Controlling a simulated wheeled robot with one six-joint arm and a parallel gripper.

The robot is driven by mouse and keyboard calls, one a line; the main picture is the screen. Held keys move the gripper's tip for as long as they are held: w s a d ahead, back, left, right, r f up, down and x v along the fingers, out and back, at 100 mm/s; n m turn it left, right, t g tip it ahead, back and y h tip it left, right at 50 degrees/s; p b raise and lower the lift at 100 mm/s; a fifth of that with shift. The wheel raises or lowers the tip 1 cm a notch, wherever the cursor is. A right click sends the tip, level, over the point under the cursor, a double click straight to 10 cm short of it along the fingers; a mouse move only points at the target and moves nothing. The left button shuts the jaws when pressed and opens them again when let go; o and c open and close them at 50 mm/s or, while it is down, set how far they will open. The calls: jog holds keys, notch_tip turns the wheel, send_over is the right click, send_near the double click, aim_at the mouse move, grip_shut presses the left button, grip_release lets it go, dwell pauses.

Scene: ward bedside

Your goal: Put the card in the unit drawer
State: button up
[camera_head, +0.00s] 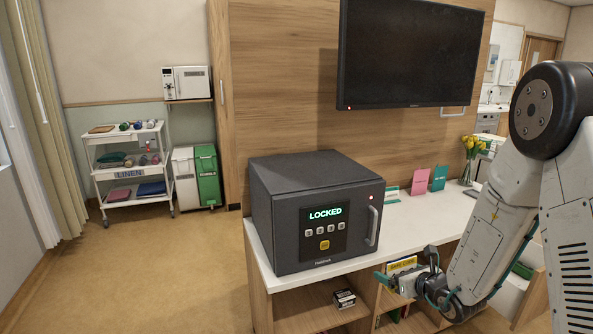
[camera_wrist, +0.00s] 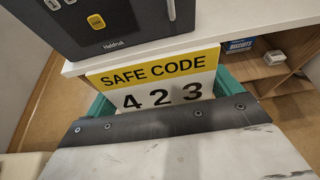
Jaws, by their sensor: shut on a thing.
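The card (camera_wrist: 157,84) has a yellow band reading SAFE CODE and the digits 4 2 3 on white. My gripper (camera_head: 392,280) is shut on it in front of the unit (camera_head: 258,286). In the head view the card's yellow band (camera_head: 402,263) shows just above the fingers. In the wrist view the card stands out beyond my gripper's teal fingers, its lower edge hidden by my gripper. The unit has a white top and open wooden shelves below. I cannot make out a drawer clearly in either view.
A dark safe (camera_head: 312,246) reading LOCKED stands on the unit; its door looks closed. A small box (camera_head: 344,298) lies on a shelf. Pink (camera_head: 419,181) and teal (camera_head: 440,177) cards and a flower vase (camera_head: 467,171) stand farther back.

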notch_tip(320, 180, up, 10)
jog(key=w+a, duration=0.1)
jog(key=shift+w+a, duration=0.25)
jog(key=shift+a, duration=0.1)
